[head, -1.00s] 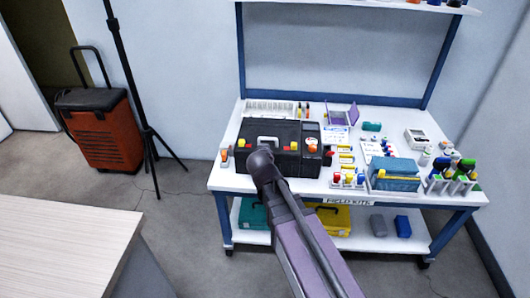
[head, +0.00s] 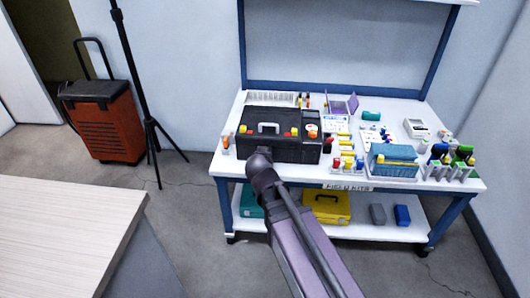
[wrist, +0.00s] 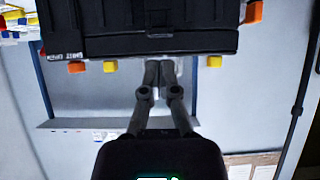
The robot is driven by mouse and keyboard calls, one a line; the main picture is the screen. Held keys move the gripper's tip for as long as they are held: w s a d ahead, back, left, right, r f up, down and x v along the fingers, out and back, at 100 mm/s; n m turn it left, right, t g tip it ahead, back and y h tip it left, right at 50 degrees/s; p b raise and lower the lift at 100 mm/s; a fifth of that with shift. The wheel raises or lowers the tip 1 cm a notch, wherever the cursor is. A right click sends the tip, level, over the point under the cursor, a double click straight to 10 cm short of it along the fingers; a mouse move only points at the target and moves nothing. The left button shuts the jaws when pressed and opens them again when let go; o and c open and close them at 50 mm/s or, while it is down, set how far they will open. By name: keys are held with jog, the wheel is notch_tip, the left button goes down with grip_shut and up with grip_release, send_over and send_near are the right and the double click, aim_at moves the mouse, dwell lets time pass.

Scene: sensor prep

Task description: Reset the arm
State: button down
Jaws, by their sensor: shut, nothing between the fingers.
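My gripper (wrist: 159,68) shows in the wrist view with its two fingers together and nothing between them. The wrist picture appears upside down. The fingertips overlap the lower edge of a black case (wrist: 140,42) there; I cannot tell whether they touch it. In the head view, my arm (head: 290,220) reaches up from the bottom. Its dark joint is in front of the black case (head: 255,145) on the bench. The fingers cannot be made out in the head view.
The white bench (head: 430,180) holds a blue box (head: 393,165), bottles and small vials. A yellow case (head: 326,208) is on its lower shelf. A red wheeled case (head: 106,128) and black stand (head: 133,80) are at left. A pale table (head: 60,230) fills the lower left.

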jog(key=s+d+f+n+g+y, duration=0.1)
jog(key=s+d+f+g, duration=0.3)
jog(key=s+d+g, duration=0.35)
jog(key=s+d+f+g, duration=0.45)
jog(key=s+d, duration=0.35)
jog(key=d, duration=0.3)
notch_tip(320, 180, up, 28)
jog(key=p, duration=2.8)
jog(key=shift+s, duration=0.1)
